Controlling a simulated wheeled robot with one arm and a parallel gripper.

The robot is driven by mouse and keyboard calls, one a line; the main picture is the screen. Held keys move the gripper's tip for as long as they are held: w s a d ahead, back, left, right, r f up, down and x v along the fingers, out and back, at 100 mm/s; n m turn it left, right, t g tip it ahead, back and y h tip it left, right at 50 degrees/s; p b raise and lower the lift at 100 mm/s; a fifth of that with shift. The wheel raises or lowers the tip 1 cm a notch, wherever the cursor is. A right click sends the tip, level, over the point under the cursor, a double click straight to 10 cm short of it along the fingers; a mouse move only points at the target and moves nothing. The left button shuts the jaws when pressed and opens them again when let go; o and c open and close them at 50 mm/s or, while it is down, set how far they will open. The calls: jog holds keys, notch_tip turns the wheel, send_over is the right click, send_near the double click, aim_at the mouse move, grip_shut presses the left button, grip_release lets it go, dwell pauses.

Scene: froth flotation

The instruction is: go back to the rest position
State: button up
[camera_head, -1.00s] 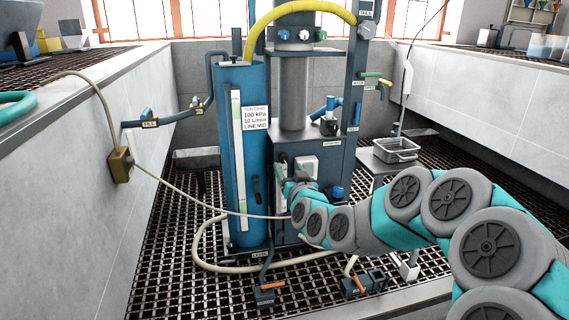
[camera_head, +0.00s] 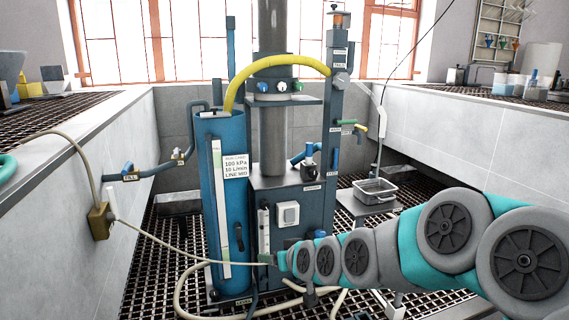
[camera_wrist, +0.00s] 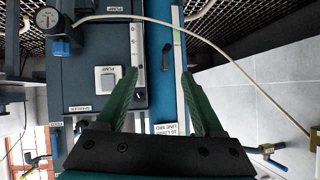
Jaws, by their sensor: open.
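My gripper (camera_wrist: 158,90) is open in the wrist view, its two green fingers apart with nothing between them. Behind the fingers are the blue cylinder and the dark flotation machine's front panel. In the head view my arm reaches in from the right, and its end (camera_head: 272,259) is low in front of the machine (camera_head: 300,195), beside the blue cylinder (camera_head: 225,170). The fingertips are too small there to tell whether they touch anything. A white pump switch (camera_head: 288,214) is on the panel above the arm's end. It also shows in the wrist view (camera_wrist: 107,80), left of the fingers.
A pale cable (camera_head: 150,238) runs from a brass wall box (camera_head: 99,221) across to the machine. A pale hose (camera_head: 180,300) lies on the grating. A metal tray (camera_head: 375,190) stands at the right. Tiled walls (camera_head: 455,130) bound both sides.

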jog(key=s+d+m+g+h+p, duration=0.1)
jog(key=s+d+g, duration=0.3)
jog(key=s, duration=0.9)
jog(key=s+d+m+g+h+p, duration=0.1)
jog(key=s+d+g, duration=0.3)
jog(key=s, duration=0.9)
jog(key=s+d+m+g+h+p, duration=0.2)
jog(key=s+d+g+h+p, duration=0.1)
jog(key=s+d, duration=0.6)
jog(key=s, duration=0.4)
jog(key=shift+d+r+g+h, duration=0.3)
jog(key=shift+r+g, duration=0.1)
jog(key=w+d+f+m+t+h+b, duration=0.1)
jog(key=w+t+b, duration=0.35)
jog(key=w, duration=1.35)
jog(key=w+f+t+h+b, duration=0.2)
jog(key=w+t, duration=0.5)
jog(key=w, duration=1.1)
jog(key=n+t+y+b, duration=0.3)
jog(key=n+t+y, duration=0.4)
jog(key=t+y, duration=0.15)
send_near(265, 206)
jog(key=w+g, duration=0.1)
jog(key=w, duration=0.1)
jog(key=shift+r+x, duration=0.2)
jog(key=shift+x, duration=1.65)
jog(key=shift+r+x, duration=0.15)
jog(key=shift+x, duration=1.65)
